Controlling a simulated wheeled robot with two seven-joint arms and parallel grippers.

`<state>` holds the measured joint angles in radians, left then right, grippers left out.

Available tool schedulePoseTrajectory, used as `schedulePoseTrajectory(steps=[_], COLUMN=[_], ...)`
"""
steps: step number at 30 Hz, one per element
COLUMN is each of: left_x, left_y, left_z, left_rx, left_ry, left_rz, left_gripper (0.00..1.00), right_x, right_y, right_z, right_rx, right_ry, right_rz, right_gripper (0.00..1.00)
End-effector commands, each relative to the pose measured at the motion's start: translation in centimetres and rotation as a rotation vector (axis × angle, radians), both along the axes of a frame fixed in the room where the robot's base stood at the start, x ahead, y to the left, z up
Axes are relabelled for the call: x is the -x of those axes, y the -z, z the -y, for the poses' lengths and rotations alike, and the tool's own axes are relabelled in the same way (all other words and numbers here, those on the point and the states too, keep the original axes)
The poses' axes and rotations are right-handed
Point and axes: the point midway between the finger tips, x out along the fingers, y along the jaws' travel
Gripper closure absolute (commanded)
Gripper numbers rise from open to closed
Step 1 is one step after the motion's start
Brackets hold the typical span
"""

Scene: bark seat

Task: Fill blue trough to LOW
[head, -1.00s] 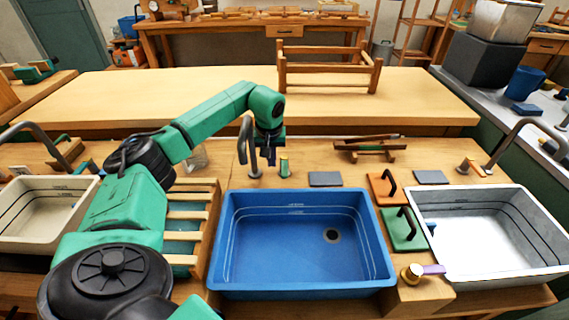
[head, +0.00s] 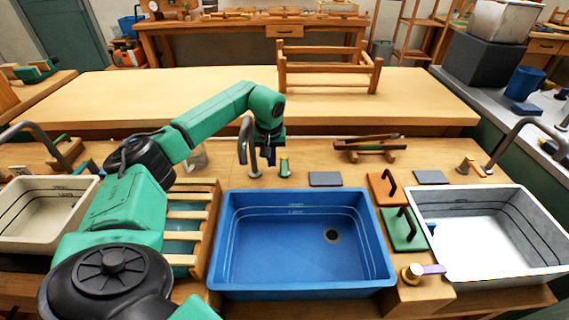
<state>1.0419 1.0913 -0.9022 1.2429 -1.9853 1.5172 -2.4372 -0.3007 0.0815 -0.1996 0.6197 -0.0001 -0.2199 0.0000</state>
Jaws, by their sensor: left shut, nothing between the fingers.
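The blue trough (head: 300,292) stands in the front middle. A grey curved tap (head: 247,148) rises behind the trough's back left edge. A small tap lever (head: 285,167) with yellow and green parts stands just right of it. My left gripper (head: 270,160) is shut and empty, pointing down between the tap and the lever. I cannot tell whether it touches either. My right gripper is out of view.
A cream trough (head: 40,240) stands left and a white trough (head: 490,235) right, with its own tap (head: 515,135). Orange (head: 380,192) and green (head: 398,238) plates with black handles lie between troughs. A wooden rack (head: 345,158) stands behind.

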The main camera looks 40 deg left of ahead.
Motion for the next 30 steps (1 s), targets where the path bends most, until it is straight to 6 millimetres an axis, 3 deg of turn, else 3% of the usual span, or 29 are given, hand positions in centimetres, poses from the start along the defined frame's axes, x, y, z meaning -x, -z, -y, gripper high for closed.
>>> schedulePoseTrajectory(steps=[14, 30], left_x=[0.0, -1.0], left_y=[3.4, 3.3], left_z=[0.0, 1.1], left_rx=[0.0, 0.001], left_ry=[0.0, 0.001], left_rz=[0.0, 0.0], left_gripper=[1.0, 1.0], right_x=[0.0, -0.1], right_y=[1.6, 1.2], right_z=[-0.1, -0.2], right_rx=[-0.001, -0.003], right_ry=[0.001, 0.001], right_rz=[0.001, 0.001], right_gripper=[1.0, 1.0])
